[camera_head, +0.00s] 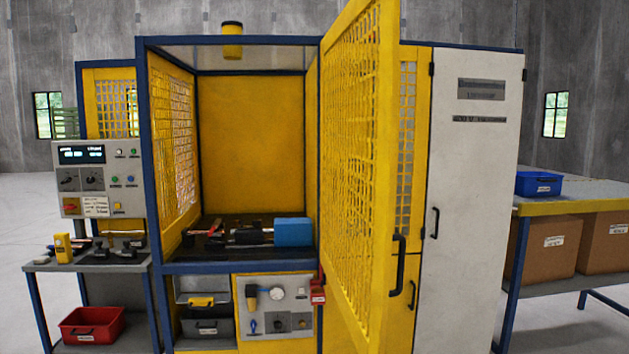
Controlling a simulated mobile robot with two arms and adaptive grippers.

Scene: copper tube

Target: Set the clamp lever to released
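The machine bed (206,248) lies inside a blue-framed yellow enclosure. On it is a dark fixture (248,237) with a blue block (293,232) at its right end. A small red part (217,224) at the fixture's left may be the clamp lever; it is too small to tell its position. Neither of my grippers is in view.
The yellow mesh door (352,150) stands open toward me at the right of the opening. A control panel (99,180) and small side table (85,264) are at the left. A white cabinet (470,200) and bench (590,200) with a blue bin (538,184) are at the right.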

